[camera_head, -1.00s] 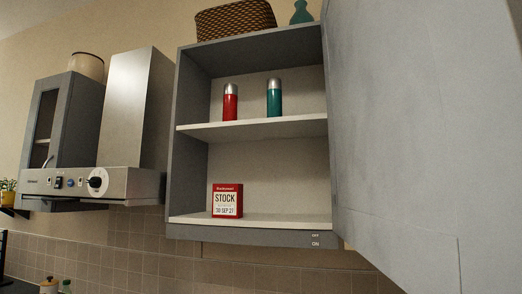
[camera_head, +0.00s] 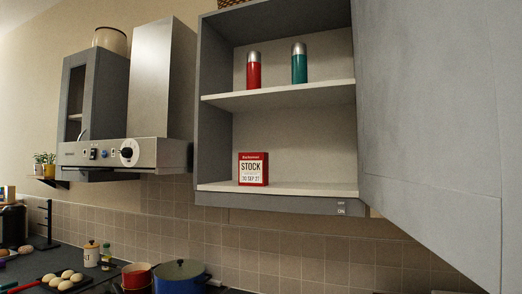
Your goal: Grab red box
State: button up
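The red box (camera_head: 253,169) stands upright on the bottom shelf of the open grey wall cabinet (camera_head: 214,130), left of the shelf's middle. It is small, with a white label reading STOCK. Nothing touches it, and its front faces me. The cabinet's bottom shelf (camera_head: 310,189) is bare to the right of the box. My gripper is not in view.
The open cabinet door (camera_head: 430,120) fills the right side. A red flask (camera_head: 254,72) and a teal flask (camera_head: 299,66) stand on the upper shelf. The range hood (camera_head: 110,153) is at left. A blue pot (camera_head: 180,277) and a red pot (camera_head: 137,275) are on the counter below.

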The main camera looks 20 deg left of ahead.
aim_at(253, 166)
jog(key=i+j, duration=0.1)
jog(key=j, duration=0.45)
jog(key=i+j+z, duration=0.15)
jog(key=j, duration=0.35)
jog(key=i+j, duration=0.1)
jog(key=j, duration=0.45)
jog(key=z, duration=0.05)
